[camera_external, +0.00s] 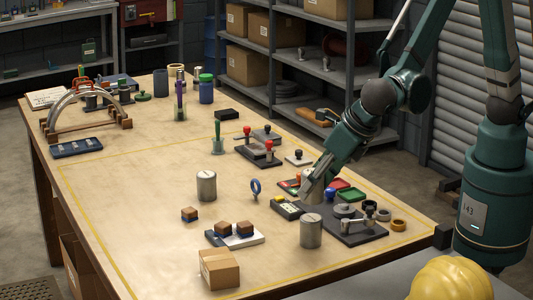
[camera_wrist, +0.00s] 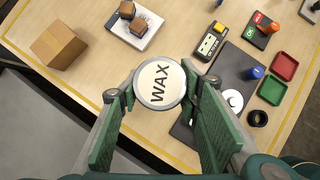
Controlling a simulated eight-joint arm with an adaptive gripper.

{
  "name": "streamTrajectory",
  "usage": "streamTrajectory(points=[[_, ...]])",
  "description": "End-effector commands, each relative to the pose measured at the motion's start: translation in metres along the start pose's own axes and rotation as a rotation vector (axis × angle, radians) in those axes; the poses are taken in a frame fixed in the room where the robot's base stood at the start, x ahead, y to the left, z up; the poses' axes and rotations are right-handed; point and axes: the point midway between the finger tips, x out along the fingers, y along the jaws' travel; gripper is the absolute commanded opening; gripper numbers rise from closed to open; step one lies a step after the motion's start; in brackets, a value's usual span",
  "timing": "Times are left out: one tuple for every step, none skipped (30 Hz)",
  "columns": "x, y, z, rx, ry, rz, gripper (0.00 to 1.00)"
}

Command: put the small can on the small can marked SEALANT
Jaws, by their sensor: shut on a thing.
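A small can with a white lid reading WAX (camera_wrist: 160,84) is between the fingers of my gripper (camera_wrist: 157,98), which is shut on it. In the external view the held grey can (camera_external: 314,191) is partly covered by my gripper (camera_external: 308,190) and appears raised off the table. A grey metal can (camera_external: 311,232) stands upright just below it in the picture, apart from it. Another grey can (camera_external: 206,187) stands upright farther left. No SEALANT mark is readable on either standing can. Neither shows in the wrist view; the held can may hide the nearer one.
A cardboard box (camera_external: 219,269) and a white tray (camera_external: 249,239) with brown blocks lie to the left. A yellow-and-black meter (camera_external: 287,208), a dark mat (camera_external: 366,234) with parts, and red and green trays (camera_wrist: 272,91) lie close by.

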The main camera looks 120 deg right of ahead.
Motion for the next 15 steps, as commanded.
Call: streamTrajectory(points=[[0.0022, 0.0001, -0.0013, 0.000, 0.000, 0.000, 0.19], [0.0031, 0.0000, -0.0019, 0.000, 0.000, 0.000, 0.19], [0.0038, -0.0001, -0.0024, 0.000, 0.000, 0.000, 0.19], [0.0041, -0.0001, -0.0026, 0.000, 0.000, 0.000, 0.19], [0.0042, -0.0001, -0.0026, 0.000, 0.000, 0.000, 0.19], [0.0042, -0.0001, -0.0026, 0.000, 0.000, 0.000, 0.19], [0.0041, -0.0001, -0.0026, 0.000, 0.000, 0.000, 0.19], [0.0041, -0.0001, -0.0025, 0.000, 0.000, 0.000, 0.19], [0.0040, -0.0001, -0.0025, 0.000, 0.000, 0.000, 0.19], [0.0040, -0.0001, -0.0025, 0.000, 0.000, 0.000, 0.19], [0.0040, -0.0001, -0.0025, 0.000, 0.000, 0.000, 0.19], [0.0042, 0.0000, -0.0026, 0.000, 0.000, 0.000, 0.19], [0.0046, 0.0000, -0.0029, 0.000, 0.000, 0.000, 0.19], [0.0053, 0.0000, -0.0033, 0.000, 0.000, 0.000, 0.19], [0.0066, 0.0001, -0.0041, 0.000, 0.000, 0.000, 0.19]])
